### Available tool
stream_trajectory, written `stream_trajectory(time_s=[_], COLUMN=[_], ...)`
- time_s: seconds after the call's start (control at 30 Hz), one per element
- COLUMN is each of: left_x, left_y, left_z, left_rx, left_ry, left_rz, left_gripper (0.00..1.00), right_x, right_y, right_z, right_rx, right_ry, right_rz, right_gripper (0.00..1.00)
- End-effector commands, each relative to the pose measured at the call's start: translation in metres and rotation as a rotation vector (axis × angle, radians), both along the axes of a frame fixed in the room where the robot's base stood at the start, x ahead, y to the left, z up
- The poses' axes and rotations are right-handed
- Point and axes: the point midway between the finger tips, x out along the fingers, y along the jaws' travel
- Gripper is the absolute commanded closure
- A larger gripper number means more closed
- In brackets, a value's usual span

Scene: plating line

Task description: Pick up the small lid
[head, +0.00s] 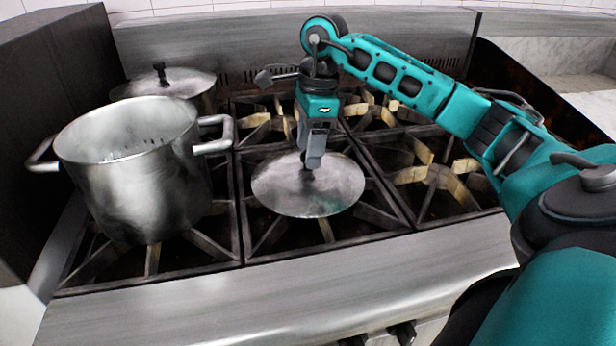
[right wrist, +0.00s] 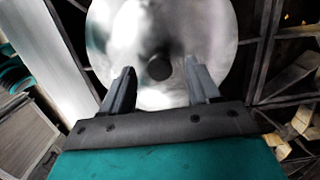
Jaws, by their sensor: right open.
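A round metal lid (head: 335,192) lies flat on the middle front burner grate, with no pot under it that I can see. Its dark knob (head: 307,176) stands up at its middle, and the lid also shows in the right wrist view (right wrist: 205,25). My right gripper (head: 312,166) points down over the lid, right at the knob. In the right wrist view its two fingers are apart, and the knob (right wrist: 159,67) shows between and just beyond their tips. A second lid (head: 190,84) with a dark knob sits on a pot at the back left. My left gripper is not in view.
A large open metal pot (head: 135,180) with two side handles stands on the front left burner, close to the lid's left. The stove grates (head: 430,180) to the right are empty. A steel front ledge (head: 270,290) runs along the near side.

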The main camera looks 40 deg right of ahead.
Motion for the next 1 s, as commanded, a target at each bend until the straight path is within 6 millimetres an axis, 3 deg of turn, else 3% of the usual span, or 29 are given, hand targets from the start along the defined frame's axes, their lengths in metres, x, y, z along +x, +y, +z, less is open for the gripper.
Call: stream_trajectory(time_s=[0.33, 0.9, 1.0], left_x=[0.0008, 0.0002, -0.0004], left_y=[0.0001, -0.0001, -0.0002], left_z=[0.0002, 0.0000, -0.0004], left_rx=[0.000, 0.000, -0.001], left_ry=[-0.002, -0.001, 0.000], left_rz=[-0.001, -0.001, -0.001], left_gripper=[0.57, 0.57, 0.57], right_x=[0.0006, 0.0007, 0.0007], right_y=[0.0013, 0.0013, 0.0013], right_z=[-0.0077, -0.0074, -0.0074], right_rx=[0.001, 0.002, 0.002], right_ry=[-0.001, -0.001, -0.001], right_rz=[0.001, 0.001, 0.001], right_gripper=[0.41, 0.95, 1.00])
